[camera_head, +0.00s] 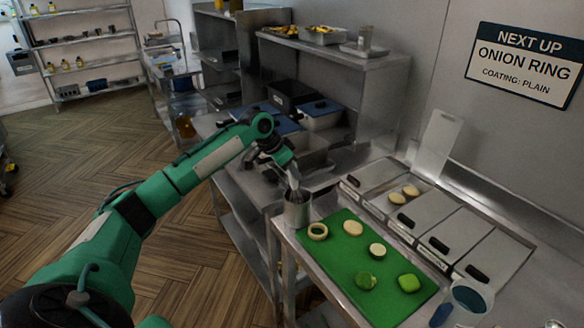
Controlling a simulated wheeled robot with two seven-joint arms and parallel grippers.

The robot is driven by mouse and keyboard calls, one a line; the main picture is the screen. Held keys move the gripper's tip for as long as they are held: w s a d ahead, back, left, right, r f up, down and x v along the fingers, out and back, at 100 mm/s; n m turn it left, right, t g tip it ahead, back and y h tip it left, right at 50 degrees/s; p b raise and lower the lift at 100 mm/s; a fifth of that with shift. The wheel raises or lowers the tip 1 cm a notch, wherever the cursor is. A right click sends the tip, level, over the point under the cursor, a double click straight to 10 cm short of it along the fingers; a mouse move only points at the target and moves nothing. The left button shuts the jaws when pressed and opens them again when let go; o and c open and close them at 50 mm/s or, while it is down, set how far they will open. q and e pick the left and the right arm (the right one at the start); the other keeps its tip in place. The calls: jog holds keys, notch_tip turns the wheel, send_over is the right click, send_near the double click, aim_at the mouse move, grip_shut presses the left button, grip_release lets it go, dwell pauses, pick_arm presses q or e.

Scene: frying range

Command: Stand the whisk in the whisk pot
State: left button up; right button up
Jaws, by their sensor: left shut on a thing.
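My left gripper (288,168) is shut on the whisk (294,184), a small grey wire shape pointing down below the fingers. The whisk pot (297,212), a round metal cylinder, stands at the left corner of the counter beside the green board. The whisk's lower end is at the pot's mouth and appears to dip inside. The rim hides its tip, so I cannot tell how deep it reaches. The gripper hides the handle. My right gripper is not in view.
The green board (335,262) holds several onion and green vegetable pieces. Lidded metal bins (420,212) line the back, two pale pieces on one. A container with blue contents (470,297) stands at the front right. Metal shelving and pans (322,115) rise behind my gripper.

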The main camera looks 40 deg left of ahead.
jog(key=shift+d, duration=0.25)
pick_arm(q)
jog(key=o, duration=1.1)
jog(key=shift+r, duration=0.1)
jog(key=shift+s+a+r, duration=0.15)
jog(key=shift+r, duration=0.15)
jog(key=b+v, duration=0.3)
jog(key=v, duration=1)
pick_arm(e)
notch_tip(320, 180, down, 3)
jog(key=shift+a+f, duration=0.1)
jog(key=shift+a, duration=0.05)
pick_arm(q)
jog(key=shift+f, duration=0.1)
